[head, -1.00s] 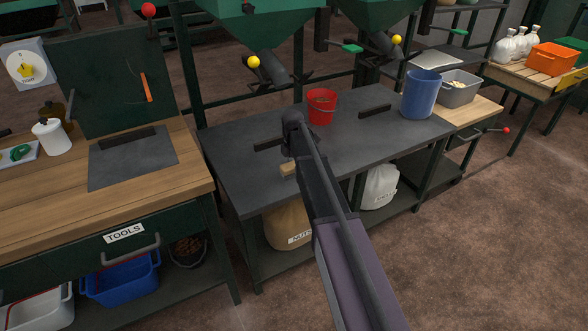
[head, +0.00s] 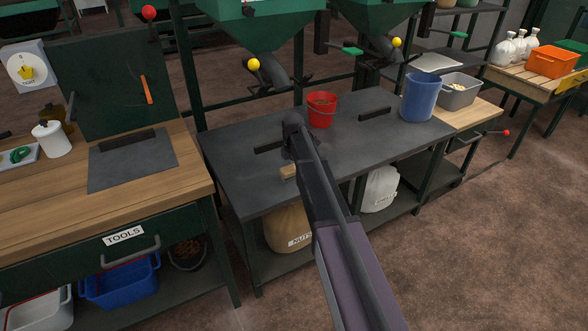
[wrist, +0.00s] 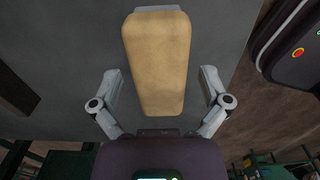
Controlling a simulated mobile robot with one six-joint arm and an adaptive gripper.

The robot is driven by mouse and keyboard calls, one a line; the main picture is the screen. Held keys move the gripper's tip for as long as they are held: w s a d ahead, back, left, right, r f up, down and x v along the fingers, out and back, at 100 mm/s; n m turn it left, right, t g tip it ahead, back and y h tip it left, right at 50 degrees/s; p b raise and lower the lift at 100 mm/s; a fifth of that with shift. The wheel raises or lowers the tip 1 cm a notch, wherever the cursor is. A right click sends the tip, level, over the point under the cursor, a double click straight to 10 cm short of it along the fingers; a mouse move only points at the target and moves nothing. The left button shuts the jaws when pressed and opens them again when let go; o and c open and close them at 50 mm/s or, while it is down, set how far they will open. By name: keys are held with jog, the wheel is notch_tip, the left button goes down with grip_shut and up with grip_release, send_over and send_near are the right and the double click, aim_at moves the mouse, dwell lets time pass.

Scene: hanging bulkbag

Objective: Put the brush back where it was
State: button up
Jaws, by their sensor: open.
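The brush (wrist: 153,60) shows in the wrist view as a tan wooden block, wider at the top of the picture, over the grey tabletop. Its bristles are not visible. In the head view a small tan end of the brush (head: 289,172) shows at the front edge of the grey table (head: 240,180), beside my arm. My gripper (wrist: 161,82) is open, with one finger on each side of the brush's narrower part and a gap on both sides. In the head view the fingers are hidden behind my arm.
A red bucket (head: 321,111) and a blue bucket (head: 419,98) stand on the grey table. Dark bars (head: 375,113) lie there too. Green hoppers (head: 268,22) hang above. A wooden bench (head: 60,210) with a grey mat (head: 131,162) stands at the left.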

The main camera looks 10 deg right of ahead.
aim_at(294, 167)
jog(key=shift+r, duration=0.15)
notch_tip(294, 167, up, 12)
jog(key=p, duration=1.2)
dwell(0.7)
jog(key=s+m, duration=2.1)
jog(key=s, duration=0.8)
jog(key=shift+d+m, duration=0.15)
jog(key=shift+m, duration=0.15)
jog(key=shift+s+r, duration=0.1)
notch_tip(294, 167, up, 13)
jog(key=p, duration=1.3)
jog(key=shift+f, duration=0.2)
